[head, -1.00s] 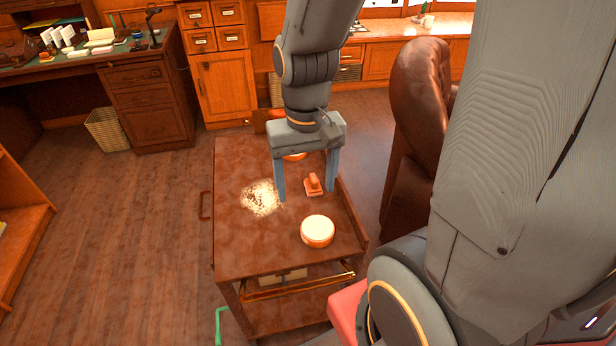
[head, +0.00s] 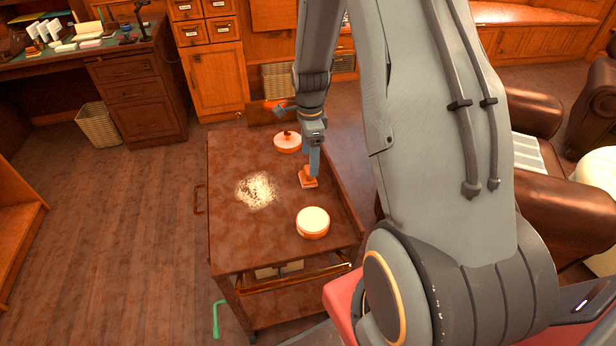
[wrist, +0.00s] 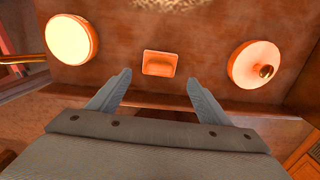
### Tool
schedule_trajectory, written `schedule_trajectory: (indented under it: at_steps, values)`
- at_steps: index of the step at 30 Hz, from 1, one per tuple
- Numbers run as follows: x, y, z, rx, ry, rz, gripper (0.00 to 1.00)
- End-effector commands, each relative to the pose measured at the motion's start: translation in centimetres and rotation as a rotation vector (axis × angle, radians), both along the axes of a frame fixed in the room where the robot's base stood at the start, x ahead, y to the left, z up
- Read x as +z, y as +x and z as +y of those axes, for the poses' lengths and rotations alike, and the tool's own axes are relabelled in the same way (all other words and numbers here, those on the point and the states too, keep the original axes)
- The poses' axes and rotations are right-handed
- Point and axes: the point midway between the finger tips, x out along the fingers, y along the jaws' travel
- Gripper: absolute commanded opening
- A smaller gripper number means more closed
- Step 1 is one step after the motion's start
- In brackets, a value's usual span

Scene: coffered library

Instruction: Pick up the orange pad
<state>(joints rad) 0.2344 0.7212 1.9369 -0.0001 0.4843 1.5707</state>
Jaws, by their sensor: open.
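The orange pad (head: 308,182) lies on the brown cart top (head: 232,228), near its right side, between two round pale tins. In the wrist view the pad (wrist: 161,63) looks like a small orange block with a raised rim, just beyond my fingertips and centred between them. My gripper (head: 313,165) is above the pad in the head view, partly covering it. In the wrist view my gripper (wrist: 160,78) is open, its two fingers spread wider than the pad, with nothing between them. I cannot tell the exact height of the fingertips above the pad.
A round tin (head: 312,222) stands nearer the front of the cart, and another with a knob (head: 287,142) stands behind the pad. A patch of pale powder (head: 256,190) lies left of the pad. A leather armchair (head: 560,205) is to the right.

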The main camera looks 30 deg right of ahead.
Motion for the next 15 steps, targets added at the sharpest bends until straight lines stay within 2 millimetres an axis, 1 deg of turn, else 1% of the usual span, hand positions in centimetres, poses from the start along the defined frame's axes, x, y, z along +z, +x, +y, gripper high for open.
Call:
schedule_trajectory:
  at_steps: [5,9,12,15]
  values:
    - [-1.7,-0.1,0.3,0.002,0.001,0.003,0.72]
    - [-3.6,-0.1,0.7,0.003,0.001,0.003,0.72]
    - [-4.8,-0.1,0.6,0.002,0.0,0.001,0.72]
    - [-5.4,-0.1,0.6,0.002,-0.001,0.0,0.72]
